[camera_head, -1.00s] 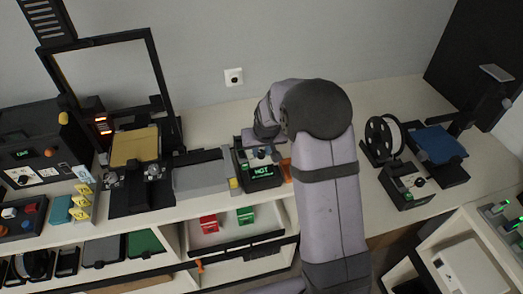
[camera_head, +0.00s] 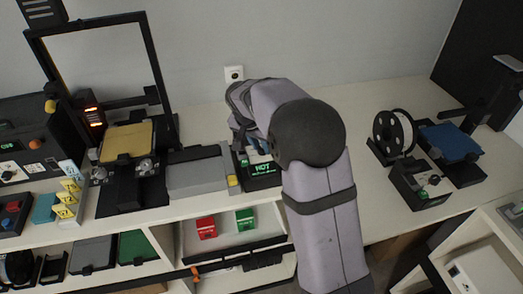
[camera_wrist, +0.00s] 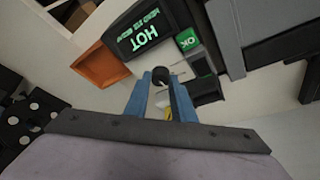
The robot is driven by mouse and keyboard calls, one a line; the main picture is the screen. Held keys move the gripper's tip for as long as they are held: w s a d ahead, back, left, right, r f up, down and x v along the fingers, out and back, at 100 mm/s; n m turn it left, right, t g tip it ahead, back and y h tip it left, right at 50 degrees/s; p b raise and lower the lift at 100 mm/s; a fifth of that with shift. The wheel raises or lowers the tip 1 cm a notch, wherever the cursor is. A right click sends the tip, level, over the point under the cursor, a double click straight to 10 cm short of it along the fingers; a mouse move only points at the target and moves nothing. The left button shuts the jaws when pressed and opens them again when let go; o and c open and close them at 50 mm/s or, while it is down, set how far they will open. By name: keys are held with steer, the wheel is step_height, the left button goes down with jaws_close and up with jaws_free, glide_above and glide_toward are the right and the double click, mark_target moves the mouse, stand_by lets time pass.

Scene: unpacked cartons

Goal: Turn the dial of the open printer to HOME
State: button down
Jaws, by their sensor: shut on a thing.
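The control box with a lit green HOT display (camera_head: 262,169) stands on the bench, right of the open-frame printer (camera_head: 123,180) with its gold bed. In the wrist view the display (camera_wrist: 145,33) appears upside down, and its smaller line is hard to read. A small round black dial (camera_wrist: 160,73) sits below the display, between the two blue fingers of my gripper (camera_wrist: 163,88). My gripper is shut on this dial. In the head view my arm covers most of the gripper and the dial. The dial's markings and pointer direction cannot be read.
An orange tray (camera_wrist: 100,67) is beside the box. A grey flat unit (camera_head: 198,172) stands left of the box. Another printer with a blue bed (camera_head: 450,141) and a spool (camera_head: 393,133) stand right, beyond bare bench.

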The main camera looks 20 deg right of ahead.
mark_target(257, 162)
steer(key=shift+m, duration=0.3)
steer(key=c, duration=1.5)
jaws_free()
steer(key=shift+r, duration=0.1)
steer(key=shift+b+v, duration=1)
steer(key=shift+v, duration=2.65)
steer(key=s+f+n+g+y, duration=0.1)
steer(key=s+f+n, duration=0.2)
steer(key=s, duration=0.6)
steer(key=s+f+n+g+y, duration=0.1)
steer(key=s+f+n, duration=0.2)
steer(key=s, duration=0.6)
steer(key=s+f+n+g+y+p, duration=0.1)
steer(key=s+f+n, duration=0.2)
steer(key=s+f, duration=0.4)
steer(key=shift+s, duration=1.55)
